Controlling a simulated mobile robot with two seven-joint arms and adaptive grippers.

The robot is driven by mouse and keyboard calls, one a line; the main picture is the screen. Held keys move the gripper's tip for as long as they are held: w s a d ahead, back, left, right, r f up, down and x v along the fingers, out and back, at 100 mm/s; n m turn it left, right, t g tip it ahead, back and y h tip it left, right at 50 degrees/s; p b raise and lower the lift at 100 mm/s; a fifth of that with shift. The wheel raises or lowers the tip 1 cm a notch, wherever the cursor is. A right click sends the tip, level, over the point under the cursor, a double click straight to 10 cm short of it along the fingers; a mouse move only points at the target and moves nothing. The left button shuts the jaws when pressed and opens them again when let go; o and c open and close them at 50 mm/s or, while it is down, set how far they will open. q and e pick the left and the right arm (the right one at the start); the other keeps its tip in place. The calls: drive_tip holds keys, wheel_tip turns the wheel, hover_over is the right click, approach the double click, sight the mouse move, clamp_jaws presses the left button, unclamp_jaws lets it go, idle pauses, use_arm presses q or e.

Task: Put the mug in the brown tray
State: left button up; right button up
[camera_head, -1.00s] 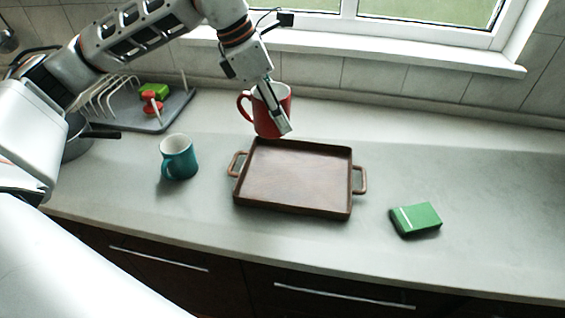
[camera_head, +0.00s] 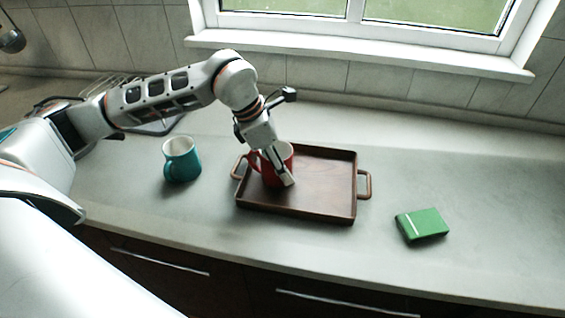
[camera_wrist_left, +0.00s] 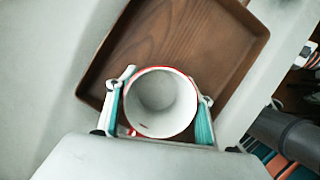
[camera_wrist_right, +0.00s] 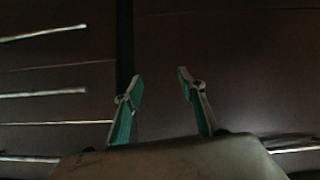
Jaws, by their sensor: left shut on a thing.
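A red mug (camera_head: 268,171) with a white inside is upright at the left part of the brown tray (camera_head: 325,183), within its rim in the head view. Whether its base touches the tray floor is hard to tell. My left gripper (camera_head: 286,181) is shut on the mug, one finger on each side of its wall; the left wrist view shows the mug (camera_wrist_left: 160,103) from above between the fingers, with the tray (camera_wrist_left: 180,45) beyond. A teal mug (camera_head: 181,159) stands on the counter left of the tray. My right gripper (camera_wrist_right: 158,90) is open and empty, facing dark cabinet fronts.
A green box (camera_head: 422,225) lies on the counter right of the tray. A dish rack (camera_head: 115,95) is at the back left, partly behind my left arm. The counter at the far right is clear.

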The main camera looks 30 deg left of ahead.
use_arm(q)
drive_tip(key=o, duration=1.3)
drive_tip(key=shift+o, duration=0.2)
drive_tip(key=shift+r, duration=0.25)
drive_tip(key=v, duration=1.1)
drive_tip(key=shift+s+r, duration=0.2)
drive_tip(key=shift+r, duration=0.15)
drive_tip(key=shift+a, duration=0.1)
